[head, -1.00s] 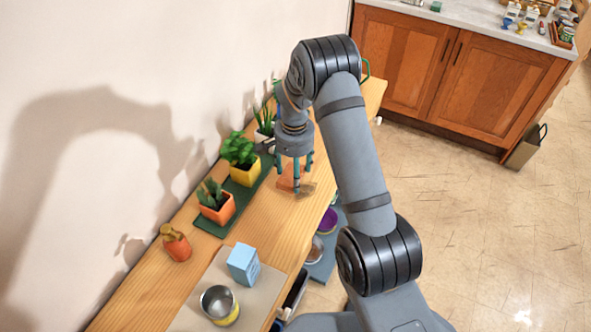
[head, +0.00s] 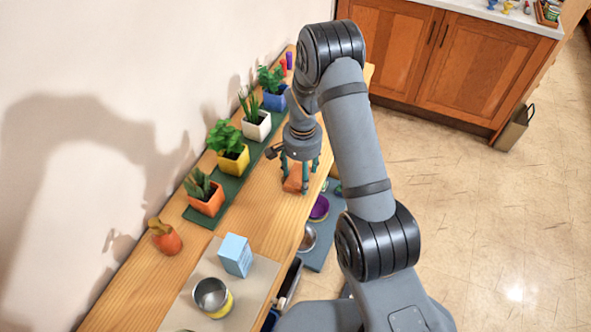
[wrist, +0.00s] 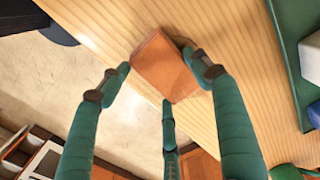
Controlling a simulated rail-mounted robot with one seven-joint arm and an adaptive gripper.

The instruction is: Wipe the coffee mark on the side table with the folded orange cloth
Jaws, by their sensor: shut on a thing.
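The folded orange cloth (head: 292,184) is at the front edge of the long wooden table, below my gripper (head: 300,178). In the wrist view the cloth (wrist: 163,66) lies between the green fingers of my gripper (wrist: 158,74), which is shut on it. Its lower edge is close to the table's edge. Whether the cloth presses on the wood or hangs just above it is hard to tell. I cannot make out the coffee mark in either current view; the cloth and fingers may hide it.
Several potted plants, including one in a yellow pot (head: 234,163), stand on a green strip (head: 194,217) along the wall side. An orange vase (head: 166,240), a blue carton (head: 235,255) and a metal tin (head: 212,297) stand nearer. Bare wood lies between plants and gripper.

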